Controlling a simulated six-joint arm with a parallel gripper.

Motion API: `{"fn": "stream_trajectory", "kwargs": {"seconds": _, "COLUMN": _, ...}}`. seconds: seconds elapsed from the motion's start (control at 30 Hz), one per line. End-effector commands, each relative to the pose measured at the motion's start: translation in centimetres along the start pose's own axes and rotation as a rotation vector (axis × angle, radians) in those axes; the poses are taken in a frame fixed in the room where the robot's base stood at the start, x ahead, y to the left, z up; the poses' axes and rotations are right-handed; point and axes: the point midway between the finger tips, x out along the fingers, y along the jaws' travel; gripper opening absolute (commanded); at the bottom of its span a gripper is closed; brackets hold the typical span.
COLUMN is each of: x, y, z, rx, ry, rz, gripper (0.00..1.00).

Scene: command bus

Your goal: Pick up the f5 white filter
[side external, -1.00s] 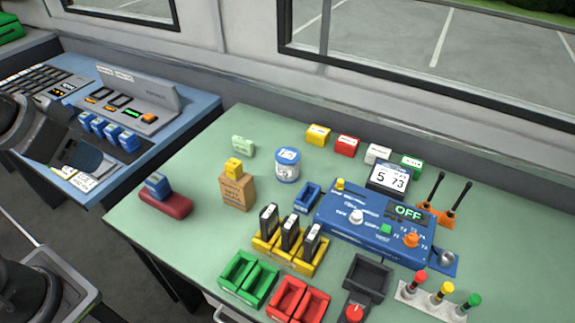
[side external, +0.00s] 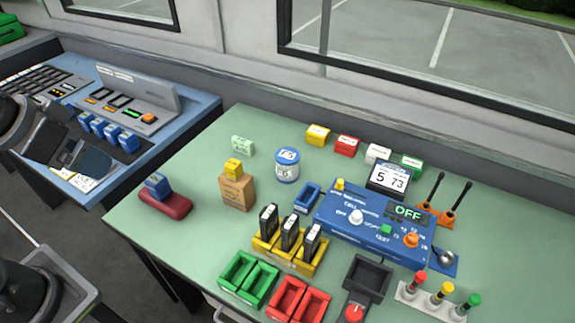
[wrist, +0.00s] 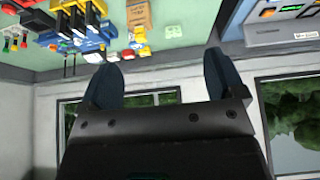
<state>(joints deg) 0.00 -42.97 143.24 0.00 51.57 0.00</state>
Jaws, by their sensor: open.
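A small white block (side external: 378,153) stands at the back of the green table in the side external view, between a red block (side external: 346,146) and a green block (side external: 411,165). It looks like the white filter, but its label is too small to read. My gripper (side external: 82,160) is at the far left, over the blue side desk, well away from the white block. Its dark fingers are apart with nothing between them. In the wrist view my gripper (wrist: 160,78) is also open and empty; I cannot pick out the white block there.
A yellow block (side external: 317,135) stands left of the red one. A blue device (side external: 375,225) and a number display (side external: 388,179) stand in front of the row. A round container (side external: 287,166) and cardboard box (side external: 238,192) stand further left. The window wall is close behind.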

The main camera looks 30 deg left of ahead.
Motion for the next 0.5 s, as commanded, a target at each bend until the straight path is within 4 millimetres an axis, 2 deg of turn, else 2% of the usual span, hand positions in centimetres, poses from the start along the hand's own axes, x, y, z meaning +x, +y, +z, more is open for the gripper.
{"fn": "stream_trajectory", "kwargs": {"seconds": 0.1, "x": 0.0, "y": 0.0, "z": 0.0, "rx": 0.000, "ry": 0.000, "rz": 0.000, "gripper": 0.99}}
{"fn": "stream_trajectory", "kwargs": {"seconds": 0.33, "x": 0.0, "y": 0.0, "z": -0.1, "rx": -0.004, "ry": -0.001, "rz": 0.000, "gripper": 0.99}}
{"fn": "stream_trajectory", "kwargs": {"seconds": 0.43, "x": -0.2, "y": 0.1, "z": -1.3, "rx": -0.040, "ry": -0.013, "rz": 0.003, "gripper": 0.99}}
{"fn": "stream_trajectory", "kwargs": {"seconds": 0.5, "x": -0.5, "y": 0.3, "z": -2.9, "rx": -0.097, "ry": -0.031, "rz": 0.005, "gripper": 0.99}}
